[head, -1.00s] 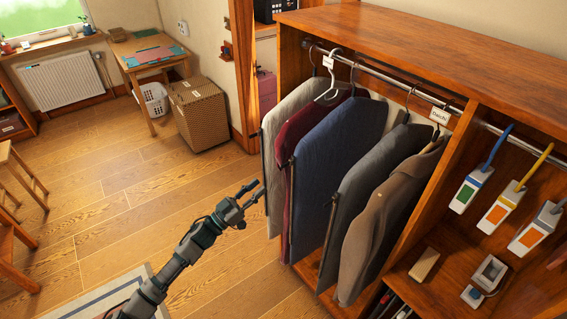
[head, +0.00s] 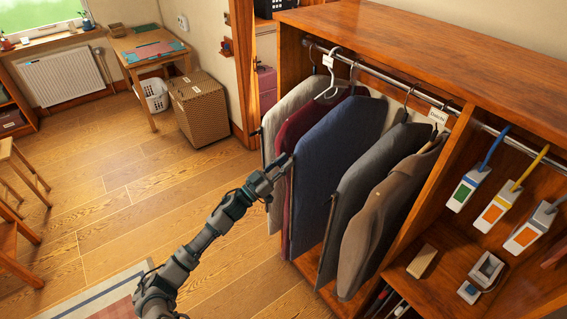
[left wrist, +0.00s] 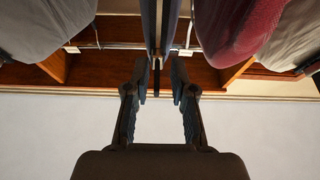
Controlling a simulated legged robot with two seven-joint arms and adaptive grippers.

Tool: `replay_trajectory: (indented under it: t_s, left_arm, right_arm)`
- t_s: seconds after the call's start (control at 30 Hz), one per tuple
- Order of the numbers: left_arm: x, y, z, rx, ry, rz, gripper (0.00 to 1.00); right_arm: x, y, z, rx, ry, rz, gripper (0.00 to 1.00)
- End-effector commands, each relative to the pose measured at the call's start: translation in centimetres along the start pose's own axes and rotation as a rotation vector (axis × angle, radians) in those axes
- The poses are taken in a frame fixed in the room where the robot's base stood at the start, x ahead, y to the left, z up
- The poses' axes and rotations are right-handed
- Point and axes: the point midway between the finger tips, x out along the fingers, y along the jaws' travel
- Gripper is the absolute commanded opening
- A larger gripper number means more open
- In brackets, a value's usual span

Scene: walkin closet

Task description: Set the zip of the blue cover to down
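The blue cover (head: 338,150) hangs from the rail between a dark red cover (head: 300,130) and a dark grey one (head: 362,180). Its narrow front edge faces the room. My left gripper (head: 277,168) is at the upper part of that edge, in front of the red and blue covers. In the left wrist view my left gripper (left wrist: 158,70) is open, with its fingers apart. The blue cover's edge (left wrist: 158,25) lines up with the gap, and a small dark piece, possibly the zip pull, hangs there. Contact cannot be told. My right gripper is out of view.
A light grey cover (head: 287,118) hangs at the left and a brown jacket (head: 380,215) at the right. The wooden wardrobe (head: 440,55) encloses them. A wicker hamper (head: 198,108) stands further back.

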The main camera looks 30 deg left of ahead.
Motion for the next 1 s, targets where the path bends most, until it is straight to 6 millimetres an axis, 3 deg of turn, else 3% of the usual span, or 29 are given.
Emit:
replay_trajectory:
  t_s: [0.07, 0.47, 0.9, 0.93, 1.0]
  left_arm:
    - [0.0, 0.0, 0.0, 0.0, 0.0, 0.0, 0.0]
    - [-0.2, 0.1, 0.6, 0.0, -0.001, 0.0, 0.0]
    - [-3.2, 0.0, 7.9, -0.002, -0.003, -0.002, 0.0]
    - [-3.5, 0.0, 8.5, -0.002, -0.003, -0.002, 0.0]
    - [-4.0, 0.0, 9.9, -0.004, -0.003, -0.003, 0.0]
  right_arm:
    - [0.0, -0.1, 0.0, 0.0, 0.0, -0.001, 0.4]
    - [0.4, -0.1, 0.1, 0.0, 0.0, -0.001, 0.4]
    - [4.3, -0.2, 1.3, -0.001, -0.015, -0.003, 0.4]
    - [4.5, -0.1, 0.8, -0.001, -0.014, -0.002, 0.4]
    - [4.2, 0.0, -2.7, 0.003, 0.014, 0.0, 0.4]
